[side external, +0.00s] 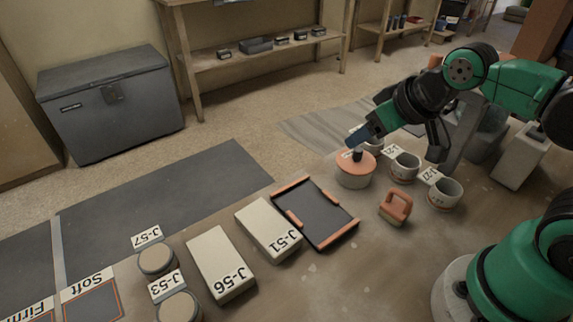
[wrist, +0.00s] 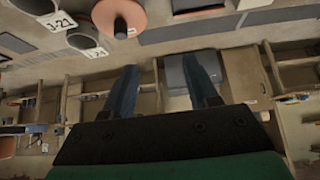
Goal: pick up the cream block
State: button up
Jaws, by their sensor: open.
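Two cream blocks lie flat side by side on the work surface in the side view: one labelled J-56 (side external: 216,255) and one labelled J-51 (side external: 264,224) to its right. Which one the task names I cannot tell. My gripper (side external: 358,136) is up and to the right of both, well away from them, over the orange-lidded pot (side external: 356,177). In the wrist view my gripper (wrist: 162,88) shows two blue fingers spread apart with nothing between them. Whether a finger touches the pot's knob is not clear.
A dark tray with orange edges (side external: 330,226) lies right of the J-51 block. An orange-handled tool (side external: 396,207) and several labelled cups (side external: 405,168) stand further right. Two round pieces, J-57 (side external: 156,260) and J-53 (side external: 178,305), sit left of the blocks.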

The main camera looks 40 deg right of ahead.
jog(key=shift+o, duration=0.2)
jog(key=o, duration=0.7)
jog(key=shift+a, duration=0.1)
jog(key=g, duration=0.3)
send_over(218, 260)
jog(key=s, duration=0.2)
jog(key=f, duration=0.7)
jog(key=shift+d+f, duration=0.3)
jog(key=shift+f, duration=0.1)
jog(key=shift+s+a+f, duration=0.15)
jog(key=shift+a+f, duration=0.05)
jog(key=shift+a, duration=0.05)
jog(key=shift+f, duration=0.3)
jog(key=shift+x, duration=2.5)
